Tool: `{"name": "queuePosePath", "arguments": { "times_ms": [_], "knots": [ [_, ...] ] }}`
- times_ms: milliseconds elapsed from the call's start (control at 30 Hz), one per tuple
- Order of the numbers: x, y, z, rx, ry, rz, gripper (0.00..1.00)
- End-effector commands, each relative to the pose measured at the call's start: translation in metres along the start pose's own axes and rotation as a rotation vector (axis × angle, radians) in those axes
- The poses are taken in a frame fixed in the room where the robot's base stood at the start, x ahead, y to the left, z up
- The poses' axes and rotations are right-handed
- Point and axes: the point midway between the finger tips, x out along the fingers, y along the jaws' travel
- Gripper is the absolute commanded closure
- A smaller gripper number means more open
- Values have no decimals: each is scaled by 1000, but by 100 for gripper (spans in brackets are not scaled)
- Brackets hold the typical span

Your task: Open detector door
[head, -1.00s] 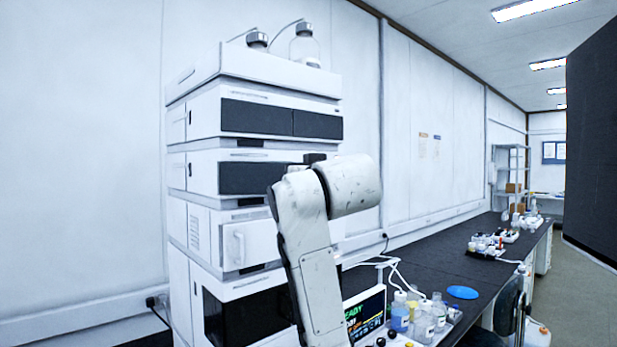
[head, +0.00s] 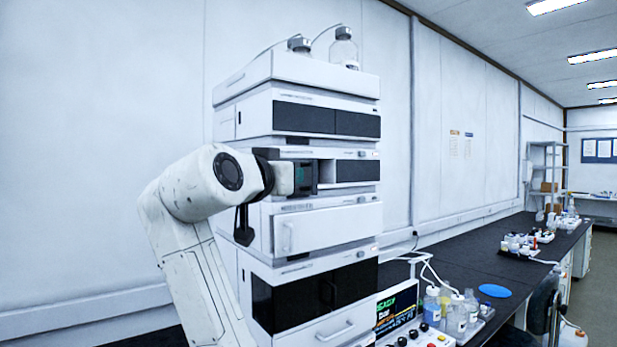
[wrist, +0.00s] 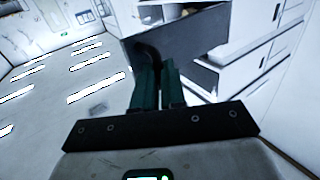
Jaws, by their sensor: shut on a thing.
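In the head view my gripper (head: 303,178) is in front of the left part of the detector front (head: 356,171). The open bay (head: 327,172) shows just right of the fingers. My wrist and gripper hide much of the door and its handle there.
Below the detector is a white module with an upright handle (head: 287,238), then a dark-windowed module (head: 350,284). Bottles (head: 344,48) stand on the stack. A control box (head: 398,308) and reagent bottles (head: 457,314) are at lower right on the black bench (head: 470,255).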

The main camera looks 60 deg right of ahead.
Motion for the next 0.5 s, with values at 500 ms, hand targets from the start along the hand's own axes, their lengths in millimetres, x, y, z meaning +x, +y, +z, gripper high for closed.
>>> {"name": "queuePosePath", "arguments": {
  "times_ms": [500],
  "knots": [
    [-13, -25, -6, -5, 10, -14, 100]
  ]
}}
